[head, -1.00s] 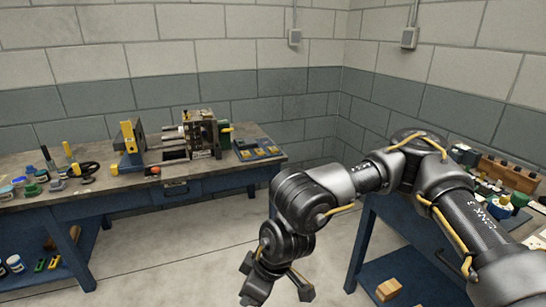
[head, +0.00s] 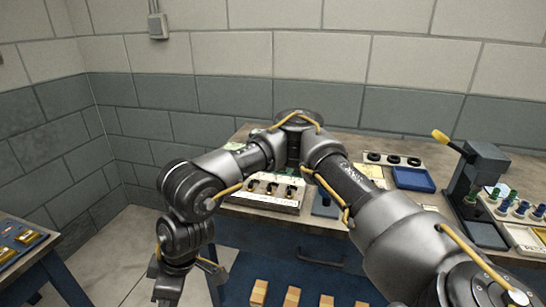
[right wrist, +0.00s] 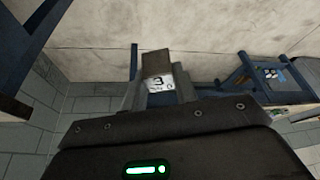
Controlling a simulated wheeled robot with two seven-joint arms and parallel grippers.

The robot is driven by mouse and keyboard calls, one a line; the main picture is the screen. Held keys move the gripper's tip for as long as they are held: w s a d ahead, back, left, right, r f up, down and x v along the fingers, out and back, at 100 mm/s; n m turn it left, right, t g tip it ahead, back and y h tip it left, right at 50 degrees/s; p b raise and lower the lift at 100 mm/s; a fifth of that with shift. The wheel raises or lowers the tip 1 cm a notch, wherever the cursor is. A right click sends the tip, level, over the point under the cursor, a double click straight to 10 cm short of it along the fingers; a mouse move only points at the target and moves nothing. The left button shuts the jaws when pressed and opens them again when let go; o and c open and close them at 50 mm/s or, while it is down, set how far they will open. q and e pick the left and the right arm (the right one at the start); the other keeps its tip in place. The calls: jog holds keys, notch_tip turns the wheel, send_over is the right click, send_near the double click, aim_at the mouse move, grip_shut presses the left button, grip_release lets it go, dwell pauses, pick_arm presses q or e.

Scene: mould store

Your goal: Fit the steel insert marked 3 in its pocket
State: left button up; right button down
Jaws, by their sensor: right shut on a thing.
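The steel insert marked 3 (right wrist: 157,65) shows in the right wrist view as a small brownish-grey block with a white label reading 3. My right gripper (right wrist: 155,92) is shut on it, with the block standing out past the fingertips. In the head view my right gripper (head: 188,282) hangs low over the gap between the two benches, and I cannot make out the insert there. I cannot make out the insert's pocket in either current view. My left gripper is in neither current view.
A bench corner at the left holds a blue tray (head: 8,254) of brass-coloured parts. The right bench holds a white rack (head: 262,200), a blue bin (head: 413,179) and a press with a yellow handle (head: 480,185). Wooden blocks (head: 292,298) lie on its lower shelf. Floor shows between the benches.

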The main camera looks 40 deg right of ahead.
jog(key=w+d+r+m+p, duration=0.1)
jog(key=w+d+r+p, duration=0.45)
jog(key=w+d, duration=0.2)
jog(key=w+d+r+m+p, duration=0.1)
jog(key=w+d+r+p, duration=0.3)
jog(key=w+d+p, duration=0.3)
pick_arm(q)
jog(key=d+r+p, duration=0.2)
jog(key=r+p, duration=0.1)
jog(key=r, duration=0.7)
jog(key=s+d+r+p, duration=0.1)
jog(key=r+p, duration=0.3)
jog(key=r, duration=0.6)
jog(key=shift+s+d+h, duration=0.25)
jog(key=shift+d+h, duration=0.05)
jog(key=shift+d, duration=0.5)
pick_arm(e)
jog(key=s+d+m+t+h, duration=0.1)
jog(key=d+m, duration=0.1)
jog(key=d, duration=2.2)
jog(key=shift+s+d+r, duration=0.35)
jog(key=shift+d+r, duration=0.05)
pick_arm(q)
jog(key=shift+a, duration=0.1)
pick_arm(e)
jog(key=shift+f, duration=0.1)
